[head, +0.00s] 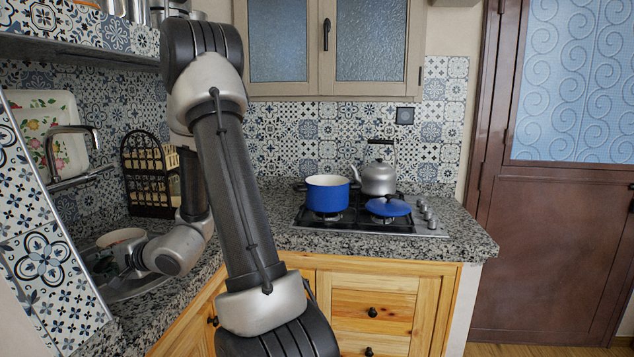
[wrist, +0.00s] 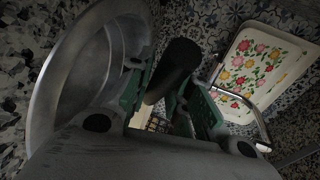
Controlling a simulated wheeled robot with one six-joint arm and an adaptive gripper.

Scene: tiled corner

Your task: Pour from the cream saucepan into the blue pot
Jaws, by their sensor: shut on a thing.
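The cream saucepan (head: 121,237) is at the far left of the head view, over the round metal sink, partly hidden by my arm. My gripper (head: 128,263) is beside it, at the sink. In the wrist view my gripper's green-padded fingers (wrist: 168,97) are closed around a dark bar, which looks like the saucepan's handle (wrist: 180,59). The pan's body cannot be made out there. What either vessel contains cannot be seen.
A steel kettle (head: 379,178) stands right of the pot, and a blue lid (head: 388,206) lies on the hob (head: 410,225) in front. The sink (wrist: 45,100) has a tap (head: 62,155) over it. A black rack (head: 148,175) stands behind. Granite counter lies between.

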